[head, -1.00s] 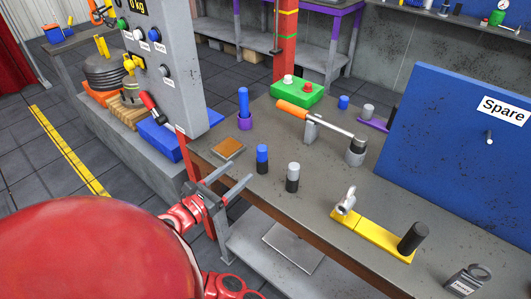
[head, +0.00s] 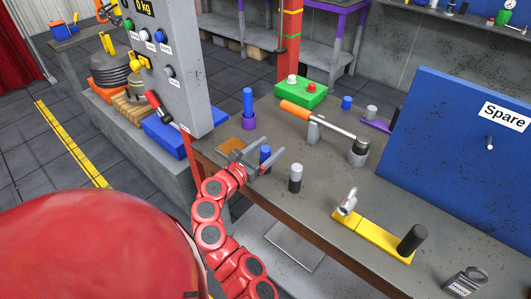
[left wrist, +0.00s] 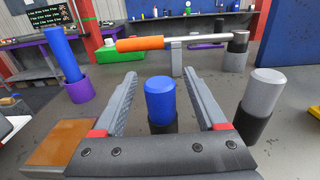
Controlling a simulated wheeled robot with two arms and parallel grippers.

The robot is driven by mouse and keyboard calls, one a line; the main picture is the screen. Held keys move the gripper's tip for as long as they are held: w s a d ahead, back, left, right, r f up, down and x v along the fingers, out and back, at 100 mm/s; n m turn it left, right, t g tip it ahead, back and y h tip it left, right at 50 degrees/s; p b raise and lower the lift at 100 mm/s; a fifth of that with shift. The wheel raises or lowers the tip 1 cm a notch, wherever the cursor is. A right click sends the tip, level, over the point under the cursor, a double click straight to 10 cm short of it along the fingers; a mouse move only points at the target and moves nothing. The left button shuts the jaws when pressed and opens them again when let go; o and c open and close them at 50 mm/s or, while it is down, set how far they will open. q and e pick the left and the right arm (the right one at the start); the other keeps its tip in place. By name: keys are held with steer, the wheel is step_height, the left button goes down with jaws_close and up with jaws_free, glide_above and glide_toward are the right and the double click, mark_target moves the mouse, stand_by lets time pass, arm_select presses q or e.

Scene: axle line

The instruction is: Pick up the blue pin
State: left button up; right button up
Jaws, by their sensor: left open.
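The blue pin (head: 265,152), a short blue cylinder with a black lower part, stands upright near the bench's left edge. My left gripper (head: 271,156) is open at the pin, with one finger on either side. In the left wrist view the blue pin (left wrist: 160,98) shows between the two open fingers (left wrist: 160,74), with a gap on both sides. Its black foot is partly hidden behind the gripper's palm. A taller blue pin (head: 247,102) stands in a purple cup (head: 248,123) farther back. My right gripper is not in view.
A grey-and-black pin (head: 295,177) stands just right of the gripper. An orange-handled tool (head: 297,110) lies across supports behind. A brown square pad (head: 231,145) lies at the left. A yellow bar (head: 372,234) lies to the right.

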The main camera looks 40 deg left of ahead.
arm_select(q)
steer(key=shift+w+r, duration=0.2)
steer(key=shift+w, duration=0.5)
steer(key=shift+w+f, duration=0.15)
steer(key=shift+w, duration=0.1)
jaws_close()
step_height(320, 180, up, 10)
